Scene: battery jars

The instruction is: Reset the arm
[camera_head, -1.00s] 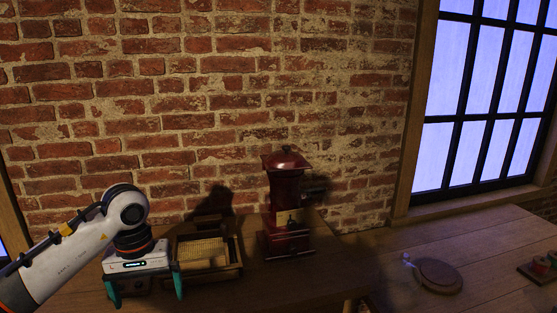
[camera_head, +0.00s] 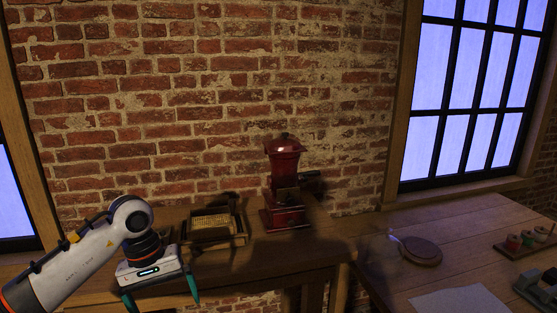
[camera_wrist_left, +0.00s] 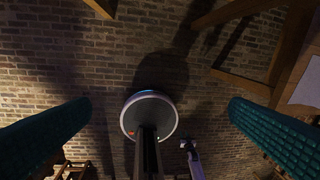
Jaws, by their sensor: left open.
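My left arm comes in from the left in the head view. My left gripper (camera_head: 161,296) hangs with its teal fingers pointing down, at the near edge of the wooden table. It is open, with its fingers wide apart and nothing between them. In the left wrist view the two teal fingers (camera_wrist_left: 160,112) stand far apart at the left and right sides. My round base and column show between them over a brick floor. My right gripper is not in view.
On the table (camera_head: 270,262) stand a wooden tray (camera_head: 238,238) and a red grinder-like device (camera_head: 285,185). A second table (camera_head: 480,245) at right holds a round wooden board (camera_head: 421,251), a pale sheet (camera_head: 460,301) and a rack of small spools (camera_head: 528,243).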

